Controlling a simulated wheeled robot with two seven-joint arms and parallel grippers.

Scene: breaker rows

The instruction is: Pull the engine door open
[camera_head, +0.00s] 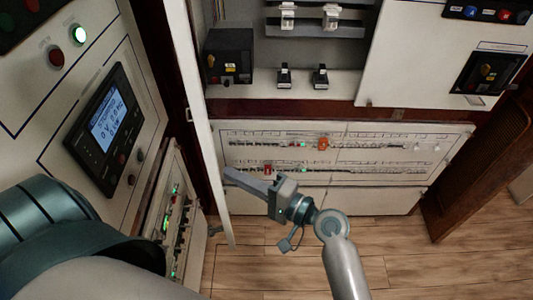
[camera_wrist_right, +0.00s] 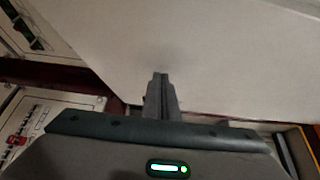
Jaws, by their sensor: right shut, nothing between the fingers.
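The engine door appears to be the pale panel (camera_head: 204,130) seen almost edge-on in the head view, standing out from the cabinet front at left of centre. A small handle or catch shows on its left side. My right gripper (camera_head: 232,175) is shut and empty, at the right side of the door's lower part. Its fingers point left toward the door; I cannot tell whether they touch it. In the right wrist view the shut fingers (camera_wrist_right: 161,92) point at a large plain pale surface (camera_wrist_right: 210,55), likely the door's face. My left gripper is out of view.
Breaker rows (camera_head: 330,145) lie behind and right of the door. A black switch unit (camera_head: 229,57) sits in the open compartment above. A control panel with a screen (camera_head: 106,121) stands close on the left. A brown wooden door (camera_head: 480,170) is at right. Wooden floor (camera_head: 410,265) is clear.

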